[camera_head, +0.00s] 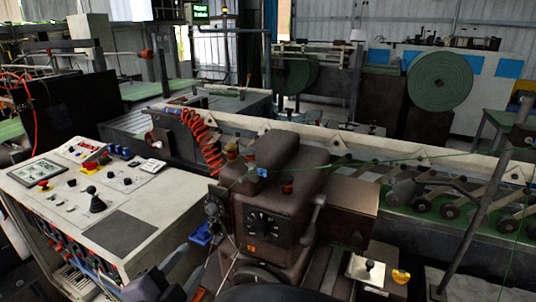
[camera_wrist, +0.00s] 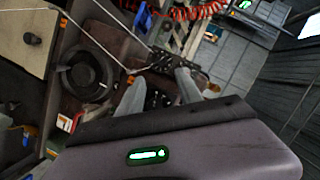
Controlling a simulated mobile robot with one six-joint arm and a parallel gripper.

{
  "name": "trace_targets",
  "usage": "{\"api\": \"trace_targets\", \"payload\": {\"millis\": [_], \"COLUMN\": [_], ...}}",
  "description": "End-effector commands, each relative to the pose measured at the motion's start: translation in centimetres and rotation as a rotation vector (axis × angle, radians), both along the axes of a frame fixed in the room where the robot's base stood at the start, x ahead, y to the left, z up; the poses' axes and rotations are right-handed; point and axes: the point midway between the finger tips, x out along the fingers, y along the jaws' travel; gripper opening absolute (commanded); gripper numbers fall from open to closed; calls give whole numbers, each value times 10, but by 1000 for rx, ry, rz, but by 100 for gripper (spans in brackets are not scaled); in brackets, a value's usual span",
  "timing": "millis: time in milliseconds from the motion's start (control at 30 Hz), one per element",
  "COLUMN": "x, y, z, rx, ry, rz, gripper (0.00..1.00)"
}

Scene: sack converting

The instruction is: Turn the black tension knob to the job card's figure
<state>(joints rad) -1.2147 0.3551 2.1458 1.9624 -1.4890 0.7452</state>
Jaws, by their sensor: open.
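A black dial with white marks (camera_head: 264,224) is on the front of the brown machine housing (camera_head: 290,185) in the head view. I take it to be the tension knob, but its figures are too small to read. In the wrist view my gripper (camera_wrist: 160,76) has two grey fingers spread apart, with nothing seen held. A dark face with white marks (camera_wrist: 156,98) shows between them, partly hidden by the fingers and my wrist; I cannot tell any contact. I cannot make out a job card.
A control desk (camera_head: 150,215) with a joystick (camera_head: 95,200) stands at left. A dark handwheel (camera_wrist: 85,75) is beside my fingers. A cream plate with a black knob (camera_head: 368,267) lies at right. A thin green cord (camera_head: 440,153) crosses the scene.

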Motion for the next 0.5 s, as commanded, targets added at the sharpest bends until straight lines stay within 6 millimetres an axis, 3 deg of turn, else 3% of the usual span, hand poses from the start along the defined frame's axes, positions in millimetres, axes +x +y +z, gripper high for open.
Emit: {"api": "trace_targets", "payload": {"millis": [300,500], "x": [75,102], "y": [-11,-14], "z": [-20,-24], "rx": [0,1], "ry": [0,-1], "rz": [-4,-1], "gripper": [42,42]}}
